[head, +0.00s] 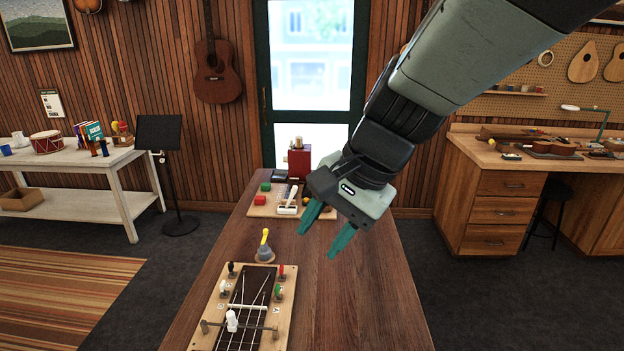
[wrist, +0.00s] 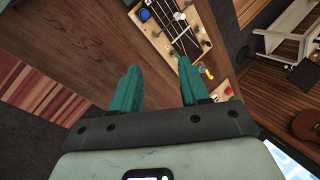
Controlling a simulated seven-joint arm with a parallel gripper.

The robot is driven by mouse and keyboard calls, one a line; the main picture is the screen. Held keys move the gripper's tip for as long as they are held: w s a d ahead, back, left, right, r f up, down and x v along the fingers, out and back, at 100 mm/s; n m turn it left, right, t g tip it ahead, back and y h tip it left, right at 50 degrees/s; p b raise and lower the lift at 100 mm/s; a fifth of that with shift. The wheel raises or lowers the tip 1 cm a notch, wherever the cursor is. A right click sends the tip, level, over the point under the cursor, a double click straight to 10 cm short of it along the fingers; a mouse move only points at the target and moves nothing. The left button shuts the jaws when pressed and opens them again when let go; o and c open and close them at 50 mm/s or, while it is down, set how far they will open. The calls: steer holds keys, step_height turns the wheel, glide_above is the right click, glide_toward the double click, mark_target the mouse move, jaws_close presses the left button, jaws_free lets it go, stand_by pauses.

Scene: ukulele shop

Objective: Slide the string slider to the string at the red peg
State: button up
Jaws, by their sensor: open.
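A wooden string board (head: 287,325) with a dark fretboard and several strings lies at the near end of the table. Its red peg (head: 281,270) is at the upper right corner, above a green peg (head: 278,290). A black peg (head: 231,269) and a white peg (head: 223,287) are on the left. The white string slider (head: 232,320) sits on a crossbar between two posts, left of the middle. My gripper (head: 318,243) is open and empty, above the table and up-right of the board. The wrist view shows the board (wrist: 208,38) at the top, beyond my fingers (wrist: 158,66).
A yellow-handled tool (head: 265,240) stands in a grey holder just behind the board. A wooden tray (head: 262,210) with coloured blocks and a red box (head: 299,163) are farther back. The table right of the board is clear (head: 360,310).

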steer(key=w+a+f+m+g+y, duration=0.2)
steer(key=w+a+f+m, duration=0.3)
steer(key=w+a+f, duration=0.3)
steer(key=m+y, duration=0.2)
steer(key=m, duration=0.4)
glide_toward(231, 313)
steer(key=shift+g, duration=0.3)
steer(key=x, duration=1)
steer(key=shift+w+a+f, duration=0.15)
steer(key=shift+w, duration=0.05)
jaws_close()
